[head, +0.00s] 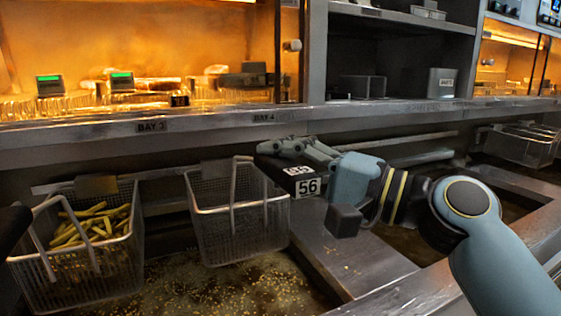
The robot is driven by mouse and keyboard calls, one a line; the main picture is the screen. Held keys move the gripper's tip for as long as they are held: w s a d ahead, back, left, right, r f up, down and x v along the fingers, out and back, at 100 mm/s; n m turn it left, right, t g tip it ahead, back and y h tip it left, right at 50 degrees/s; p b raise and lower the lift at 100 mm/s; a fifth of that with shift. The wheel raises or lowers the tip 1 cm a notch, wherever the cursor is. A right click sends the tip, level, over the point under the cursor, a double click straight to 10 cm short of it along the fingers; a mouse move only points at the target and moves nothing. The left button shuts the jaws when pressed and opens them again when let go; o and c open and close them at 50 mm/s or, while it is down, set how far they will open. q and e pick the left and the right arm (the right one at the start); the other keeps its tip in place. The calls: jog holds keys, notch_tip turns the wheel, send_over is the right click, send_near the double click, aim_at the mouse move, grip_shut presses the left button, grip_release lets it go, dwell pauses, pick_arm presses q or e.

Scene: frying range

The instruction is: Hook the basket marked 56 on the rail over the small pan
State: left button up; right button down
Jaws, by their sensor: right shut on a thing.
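A black handle block with a white label 56 (308,187) is at the centre. My right gripper (278,147) comes in from the right and is shut on this block, its fingers lying over the top. An empty wire basket (238,222) is just left of the block and seems to belong to it; the join is partly hidden. The basket is over a pan of bubbling oil (215,285). A rail (160,173) runs along the back wall behind it. Another pan (405,240) lies right of a metal divider, largely hidden by my arm. My left gripper is not clearly seen.
A basket of fries (85,250) hangs close on the left. Another basket (525,145) hangs at the far right. The metal divider (340,260) separates the pans. A ledge with bay labels (150,127) runs above, under lit warming bays.

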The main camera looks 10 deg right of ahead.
jog(key=c, duration=1)
grip_release()
jog(key=shift+f, duration=0.1)
jog(key=shift+s+d, duration=0.1)
jog(key=v, duration=1.1)
jog(key=shift+s+d, duration=0.2)
jog(key=shift+d, duration=0.05)
